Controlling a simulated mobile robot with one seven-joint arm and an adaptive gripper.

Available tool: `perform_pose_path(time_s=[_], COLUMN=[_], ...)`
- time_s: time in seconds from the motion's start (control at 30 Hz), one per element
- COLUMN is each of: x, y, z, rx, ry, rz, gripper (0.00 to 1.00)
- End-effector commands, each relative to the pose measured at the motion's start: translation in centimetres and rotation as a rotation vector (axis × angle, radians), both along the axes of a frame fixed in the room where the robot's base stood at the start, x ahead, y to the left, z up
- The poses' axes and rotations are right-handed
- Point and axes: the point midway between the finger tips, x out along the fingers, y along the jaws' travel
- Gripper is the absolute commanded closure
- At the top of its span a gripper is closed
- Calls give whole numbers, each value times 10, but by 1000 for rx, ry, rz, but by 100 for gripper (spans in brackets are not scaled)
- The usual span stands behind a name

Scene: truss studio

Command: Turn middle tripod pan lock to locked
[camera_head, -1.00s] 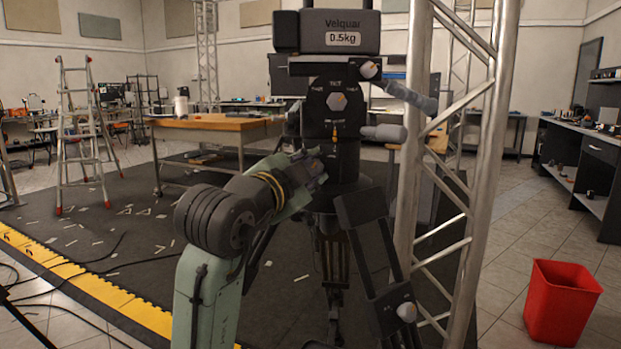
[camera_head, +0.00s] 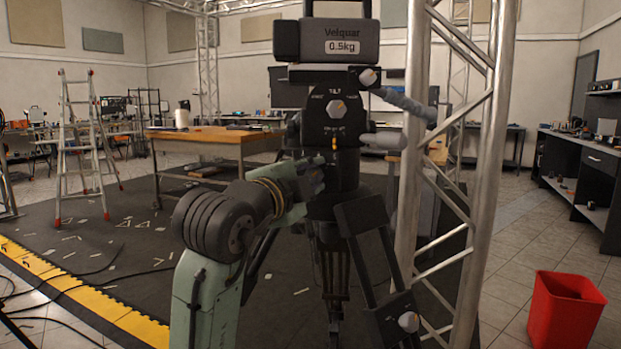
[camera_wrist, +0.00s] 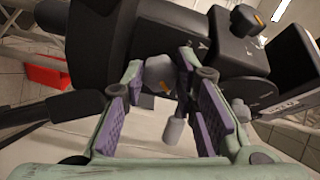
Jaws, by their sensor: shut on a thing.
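The middle tripod's black head stands at centre in the head view, topped by a dark weight marked "Velquar 0.5kg" (camera_head: 340,42). A grey tilt knob (camera_head: 337,108) with an orange mark faces me. My gripper (camera_head: 318,178) is at the left of the lower head, and its tips are hard to make out there. In the wrist view, my gripper (camera_wrist: 158,72) is shut on a grey knob (camera_wrist: 158,70), the pan lock, with an orange mark near its lower edge. Its lock position cannot be read. The tilt knob also shows in the wrist view (camera_wrist: 247,20).
A metal truss (camera_head: 480,170) stands close at the tripod's right. Grey handles (camera_head: 405,103) stick out right of the head. A red bin (camera_head: 565,308) stands at lower right. A wooden table (camera_head: 215,143) and a stepladder (camera_head: 85,150) are behind at left.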

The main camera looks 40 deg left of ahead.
Motion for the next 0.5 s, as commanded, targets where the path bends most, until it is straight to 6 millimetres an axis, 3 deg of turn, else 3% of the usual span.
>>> perform_pose_path(time_s=[0.1,0.13,0.4,0.5], x=[0,0,0,0], y=[0,0,0,0], z=[-1,-1,-1,-1], rx=[-1,-1,-1,-1], ry=[3,3,2,2], rz=[-1,-1,-1,-1], gripper=[100,72,54,53])
